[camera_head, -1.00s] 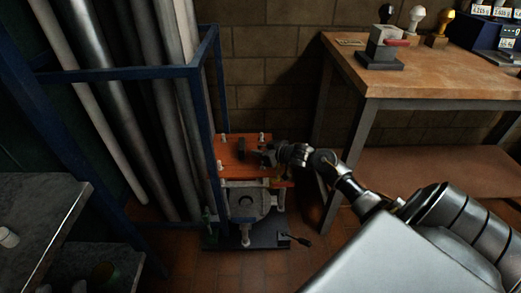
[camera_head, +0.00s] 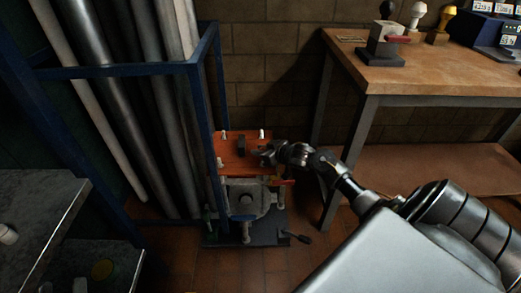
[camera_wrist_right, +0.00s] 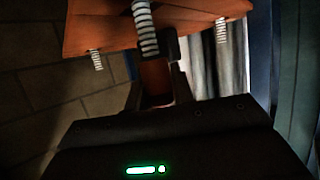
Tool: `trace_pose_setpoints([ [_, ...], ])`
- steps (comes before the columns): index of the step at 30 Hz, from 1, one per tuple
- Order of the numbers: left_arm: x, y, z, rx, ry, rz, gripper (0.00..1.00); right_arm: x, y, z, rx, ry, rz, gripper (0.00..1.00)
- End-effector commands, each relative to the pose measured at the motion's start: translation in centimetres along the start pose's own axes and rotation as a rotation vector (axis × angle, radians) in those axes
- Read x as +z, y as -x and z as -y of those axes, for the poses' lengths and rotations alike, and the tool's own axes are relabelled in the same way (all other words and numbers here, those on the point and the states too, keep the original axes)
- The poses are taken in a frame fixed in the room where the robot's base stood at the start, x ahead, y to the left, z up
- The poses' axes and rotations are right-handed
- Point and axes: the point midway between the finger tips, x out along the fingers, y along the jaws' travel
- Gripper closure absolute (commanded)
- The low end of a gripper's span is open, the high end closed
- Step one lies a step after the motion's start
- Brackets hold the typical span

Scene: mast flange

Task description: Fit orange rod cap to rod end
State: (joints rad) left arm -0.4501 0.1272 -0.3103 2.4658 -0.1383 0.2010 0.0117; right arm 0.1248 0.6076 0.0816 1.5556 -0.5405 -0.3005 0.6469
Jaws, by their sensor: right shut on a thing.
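An orange plate (camera_head: 233,163) with several pale threaded rods (camera_head: 262,134) lies on top of a grey flange stand in the head view. My right gripper (camera_head: 262,153) is over the right part of this plate. In the right wrist view the plate (camera_wrist_right: 190,16) fills the top, and a threaded rod (camera_wrist_right: 146,30) stands close in front of the fingers. The right gripper (camera_wrist_right: 157,80) is shut on an orange piece (camera_wrist_right: 154,78), apparently the orange rod cap. I cannot tell whether the cap touches the rod. My left gripper is not in view.
A dark block (camera_head: 241,146) stands on the plate, left of the gripper. A blue rack (camera_head: 206,100) with tall pipes is close on the left. A wooden bench (camera_head: 420,72) with stamps is at right. A black lever (camera_head: 296,237) sticks out low on the stand.

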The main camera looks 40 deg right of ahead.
Motion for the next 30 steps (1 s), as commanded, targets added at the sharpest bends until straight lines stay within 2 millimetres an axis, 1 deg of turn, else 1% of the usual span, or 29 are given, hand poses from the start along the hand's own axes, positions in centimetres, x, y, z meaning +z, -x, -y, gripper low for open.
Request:
trace_pose_setpoints([
  [30,1.0,0.7,0.0,0.000,0.000,0.000,0.64,2.4,-1.0,0.0,0.001,-0.001,0.000,0.98],
])
